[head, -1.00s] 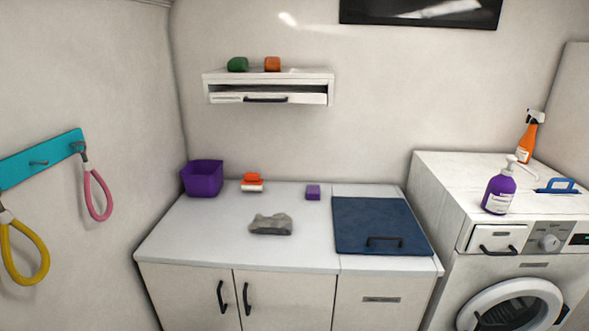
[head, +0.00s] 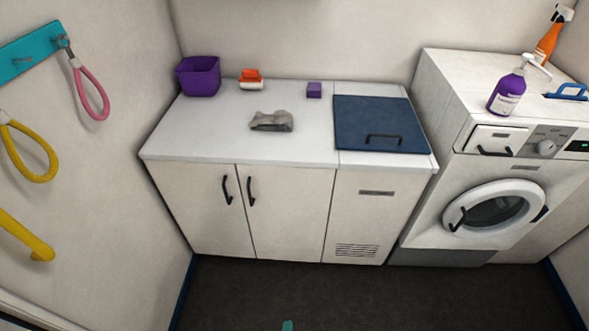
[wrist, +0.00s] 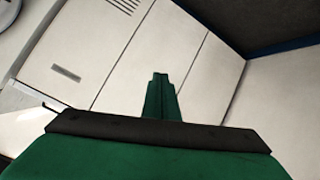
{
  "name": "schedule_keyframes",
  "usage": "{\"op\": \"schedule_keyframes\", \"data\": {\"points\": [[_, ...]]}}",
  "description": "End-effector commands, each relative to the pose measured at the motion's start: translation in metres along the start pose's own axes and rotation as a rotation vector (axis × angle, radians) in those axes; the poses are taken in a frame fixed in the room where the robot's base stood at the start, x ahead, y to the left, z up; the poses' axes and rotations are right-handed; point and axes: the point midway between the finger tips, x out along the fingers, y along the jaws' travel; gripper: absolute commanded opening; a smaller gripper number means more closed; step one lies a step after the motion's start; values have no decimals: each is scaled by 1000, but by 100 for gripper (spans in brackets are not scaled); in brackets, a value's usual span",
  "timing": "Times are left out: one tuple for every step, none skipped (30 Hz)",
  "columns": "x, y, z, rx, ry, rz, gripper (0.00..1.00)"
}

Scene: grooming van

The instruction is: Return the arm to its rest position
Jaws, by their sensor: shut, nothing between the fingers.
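My gripper (wrist: 160,82) shows in the wrist view as green fingers pressed together beyond a dark bar, with nothing between them. Behind it in that view are the white cabinet fronts (wrist: 125,50) and the dark floor (wrist: 265,20), turned at an angle. In the head view only a small green tip (head: 287,325), apparently part of my gripper, shows at the bottom edge, low in front of the cabinets and apart from them. The rest of my arm is out of view there.
The white counter (head: 210,130) holds a purple bin (head: 199,78), a grey cloth (head: 272,121), a brush (head: 251,79), a purple block (head: 314,90) and a blue lid (head: 380,125). A washing machine (head: 440,95) stands right. Leashes (head: 92,92) hang left. The dark floor (head: 380,295) looks clear.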

Motion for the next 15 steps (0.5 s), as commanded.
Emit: {"op": "schedule_keyframes", "data": {"points": [[-21, 1, 2, 27, 16, -11, 0], [-31, 2, 1, 45, 29, -17, 0], [-45, 3, -2, 68, 47, -23, 0], [-56, 5, -4, 85, 60, -27, 0], [-66, 6, -6, 104, 75, -31, 0], [-81, 9, -10, 128, 93, -34, 0], [-91, 12, -13, 145, 105, -35, 0], [-102, 15, -16, 163, 119, -35, 0], [-116, 19, -21, 187, 137, -35, 0], [-126, 23, -24, 204, 151, -34, 0], [-137, 26, -29, 220, 165, -33, 0], [-151, 31, -35, 243, 184, -31, 0], [-161, 35, -40, 259, 197, -29, 0], [-171, 39, -44, 274, 211, -27, 0], [-183, 44, -51, 295, 228, -24, 0]]}}
